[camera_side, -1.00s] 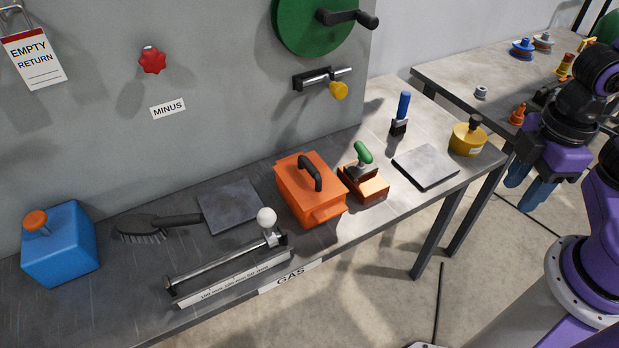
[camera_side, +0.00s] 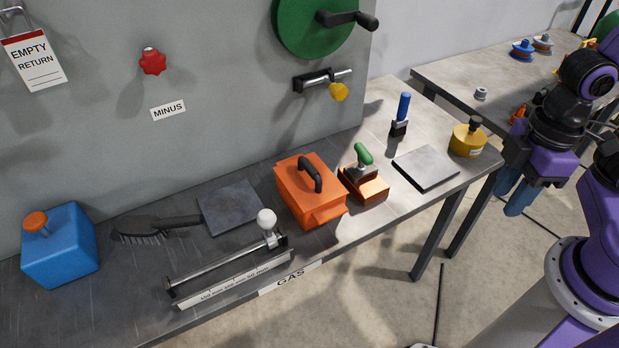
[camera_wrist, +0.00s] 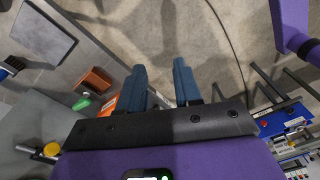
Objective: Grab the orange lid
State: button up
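An orange box-shaped piece with a black handle (camera_side: 295,190) sits on the metal bench in the side view. A blue container (camera_side: 62,255) at the far left carries an orange cap (camera_side: 35,221). I cannot tell for sure which of these is the lid. My gripper (camera_side: 514,196) hangs off the bench's right end, well apart from both. In the wrist view its two blue fingers (camera_wrist: 160,75) are spread with nothing between them. The orange piece (camera_wrist: 112,104) shows there partly, hidden by the left finger.
A green-handled block (camera_side: 364,183) stands right of the orange piece. A rail with a white knob (camera_side: 266,218) is in front. The wall (camera_side: 220,90) rises behind.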

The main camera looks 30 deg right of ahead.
jog(key=w+a+f+m+t+y, duration=0.1)
jog(key=w+a+f+m, duration=0.2)
jog(key=a, duration=0.5)
jog(key=w+a+f+t+y, duration=0.2)
jog(key=w+a, duration=0.4)
jog(key=a, duration=0.2)
jog(key=w+a+f+m+t+y, duration=0.1)
jog(key=w+a+f+m, duration=0.2)
jog(key=a, duration=0.5)
jog(key=m+t+h, duration=0.2)
jog(key=t+h, duration=0.6)
jog(key=t, duration=0.2)
send_near(313, 174)
jog(key=x, duration=0.7)
jog(key=shift+w+a+r, duration=0.1)
jog(key=shift+w+a, duration=0.1)
jog(key=x, duration=0.3)
jog(key=shift+w+d+f, duration=0.25)
jog(key=shift+d+f, duration=0.05)
jog(key=shift+d, duration=0.1)
jog(key=shift+w+d+f, duration=0.1)
jog(key=shift+w+f, duration=0.1)
jog(key=shift+w, duration=0.45)
jog(key=shift+c, duration=0.4)
